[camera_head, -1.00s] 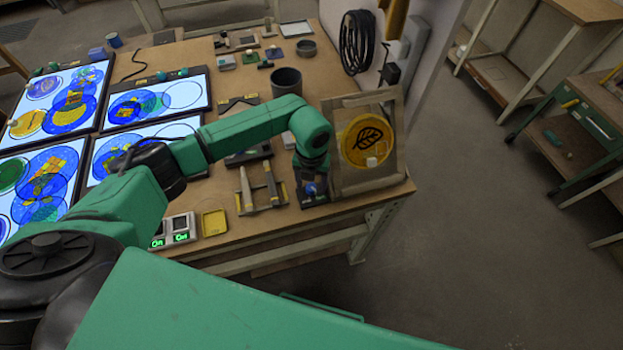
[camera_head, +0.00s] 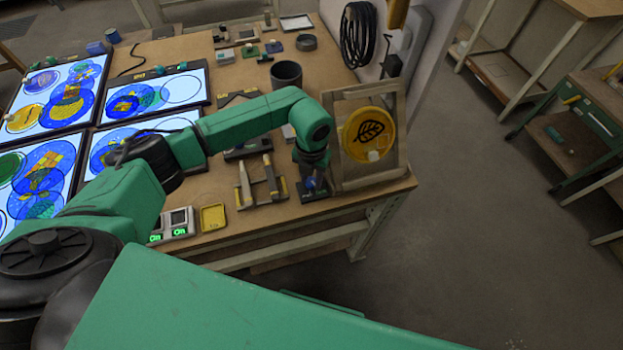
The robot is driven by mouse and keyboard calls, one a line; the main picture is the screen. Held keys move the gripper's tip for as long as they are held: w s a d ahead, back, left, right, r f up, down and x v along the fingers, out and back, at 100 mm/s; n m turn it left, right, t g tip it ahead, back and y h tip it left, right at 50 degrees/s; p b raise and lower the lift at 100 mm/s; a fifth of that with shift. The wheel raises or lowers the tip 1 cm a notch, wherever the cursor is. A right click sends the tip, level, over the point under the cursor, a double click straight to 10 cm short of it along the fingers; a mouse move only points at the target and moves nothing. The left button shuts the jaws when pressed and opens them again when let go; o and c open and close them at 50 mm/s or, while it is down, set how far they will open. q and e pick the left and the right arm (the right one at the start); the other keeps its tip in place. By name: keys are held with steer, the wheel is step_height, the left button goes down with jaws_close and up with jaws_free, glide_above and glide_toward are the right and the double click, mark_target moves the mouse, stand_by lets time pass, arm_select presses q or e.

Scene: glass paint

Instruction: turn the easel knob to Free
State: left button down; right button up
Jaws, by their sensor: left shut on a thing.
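The easel (camera_head: 391,166) is a wooden frame at the right front corner of the table. It holds a round yellow glass disc (camera_head: 378,121) with a dark leaf drawn on it. My left gripper (camera_head: 314,184) points down at the base in front of the easel's left side. It is shut on a small blue thing there, which looks like the easel knob; the fingers and arm hide most of it. The knob's setting and any label cannot be read. My right gripper is not in view.
Left of the gripper stands a rack (camera_head: 262,188) with tools. A yellow tray (camera_head: 213,217) and switch boxes (camera_head: 179,222) lit "On" sit near the front edge. A dark cup (camera_head: 286,74) stands behind my arm. Lit panels (camera_head: 150,97) cover the left.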

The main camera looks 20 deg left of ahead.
arm_select(q)
steer(key=m+b, duration=0.3)
steer(key=b, duration=0.1)
steer(key=m+b, duration=0.4)
steer(key=shift+w+f+m+b, duration=0.1)
steer(key=shift+f+m+b, duration=0.1)
steer(key=shift+m+b, duration=0.1)
steer(key=shift+r+m+b, duration=0.25)
steer(key=shift+m+b, duration=1)
steer(key=shift+m, duration=0.15)
steer(key=shift+r, duration=0.1)
steer(key=c, duration=0.5)
jaws_free()
steer(key=shift+c, duration=0.2)
